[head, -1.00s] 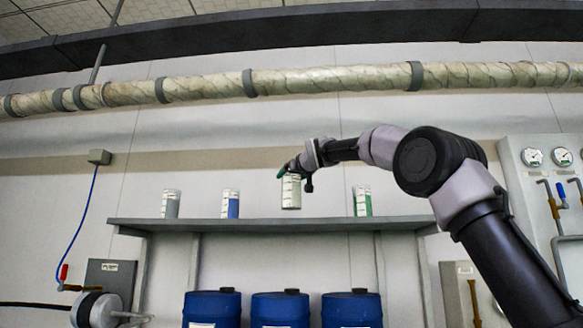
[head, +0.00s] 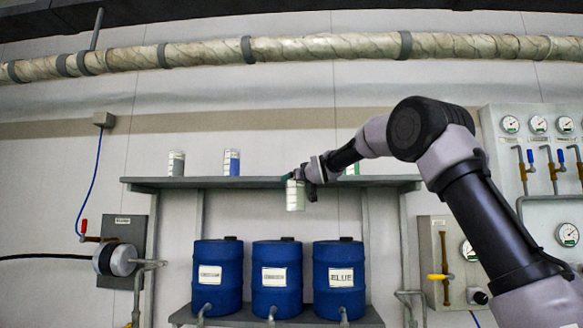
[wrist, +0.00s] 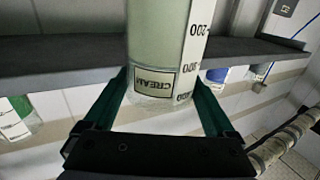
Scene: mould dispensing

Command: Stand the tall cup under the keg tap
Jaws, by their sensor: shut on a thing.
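The tall cup (head: 295,197) is a clear, pale cup with measuring marks. It hangs upright in front of the shelf edge, above the kegs. In the wrist view the cup (wrist: 160,45) appears upside down and bears a label reading CREAM. My gripper (head: 299,177) is shut on the cup, with a green finger on each side of it in the wrist view. Three blue kegs stand on the lower rack: left (head: 218,263), middle (head: 277,260) and right (head: 340,263), the right one labelled BLUE. Each has a small tap low at its front, such as the middle tap (head: 272,313).
The upper shelf (head: 150,184) holds a grey-marked cup (head: 177,163), a blue-marked cup (head: 232,162) and a green-marked cup (head: 353,168) partly behind my arm. The lower rack (head: 250,323) is under the kegs. A pump (head: 118,260) is left; a gauge panel (head: 530,150) is right.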

